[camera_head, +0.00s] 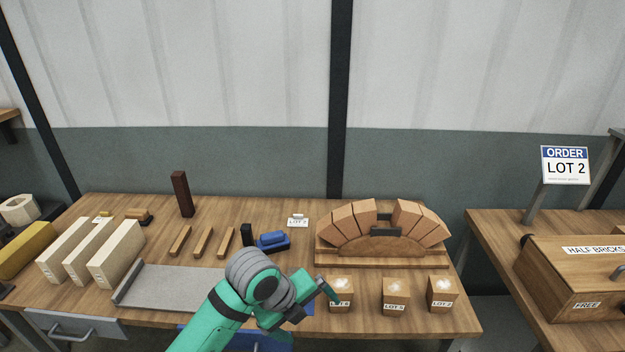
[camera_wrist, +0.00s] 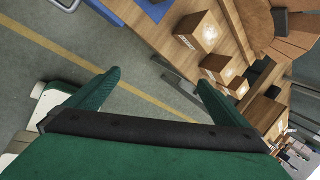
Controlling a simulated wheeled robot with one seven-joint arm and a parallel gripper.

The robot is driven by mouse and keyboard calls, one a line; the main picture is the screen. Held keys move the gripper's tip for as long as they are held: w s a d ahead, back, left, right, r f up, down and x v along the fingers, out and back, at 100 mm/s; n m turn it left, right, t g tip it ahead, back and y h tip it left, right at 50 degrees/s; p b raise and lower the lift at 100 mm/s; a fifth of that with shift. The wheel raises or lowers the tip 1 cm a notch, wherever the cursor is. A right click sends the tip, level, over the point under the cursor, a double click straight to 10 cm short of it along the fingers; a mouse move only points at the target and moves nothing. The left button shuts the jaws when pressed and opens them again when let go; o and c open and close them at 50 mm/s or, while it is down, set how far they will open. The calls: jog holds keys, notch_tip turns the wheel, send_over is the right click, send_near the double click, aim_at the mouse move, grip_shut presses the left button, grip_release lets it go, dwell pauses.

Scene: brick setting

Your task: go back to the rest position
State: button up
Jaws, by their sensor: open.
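My arm (camera_head: 238,304) is green and grey and reaches over the front edge of the wooden table (camera_head: 430,322). My gripper shows in the wrist view (camera_wrist: 156,92), its two green fingers wide apart with nothing between them. Below that gap are the floor and a yellow floor line. In the head view the gripper is partly hidden by my own wrist, and one finger points toward the leftmost of three small labelled wooden boxes (camera_head: 341,295). I cannot tell from this view whether they touch.
A brick arch (camera_head: 382,232) on a wooden form stands behind the boxes. A grey tray (camera_head: 180,287), pale blocks (camera_head: 117,254), wooden strips (camera_head: 203,243) and a blue item (camera_head: 272,241) lie to the left. A "HALF BRICKS" chest (camera_head: 575,280) and "LOT 2" sign (camera_head: 565,166) stand right.

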jog(key=w+d+r+n+t+h, duration=0.25)
jog(key=d+n+t, duration=0.25)
jog(key=d+n, duration=0.3)
jog(key=w+d+r+n+t+h, duration=0.2)
jog(key=d+r+n+t+h, duration=0.3)
jog(key=d, duration=0.5)
jog(key=s+a+f+n+t+y, duration=0.2)
jog(key=s+a+f+n+y, duration=0.25)
jog(key=s+f+n, duration=0.4)
jog(key=s+a+f+n+t+y, duration=0.1)
jog(key=s+a+f+n+y, duration=0.4)
jog(key=s+f+n, duration=0.4)
jog(key=s+a+y, duration=0.1)
jog(key=s+a, duration=0.3)
jog(key=s, duration=0.6)
jog(key=s+a+y, duration=0.1)
jog(key=s+a, duration=0.2)
jog(key=s, duration=0.8)
jog(key=shift+s+a+f+g, duration=0.2)
jog(key=shift+a+f+g, duration=0.15)
jog(key=shift+g, duration=0.05)
jog(key=shift+m, duration=0.25)
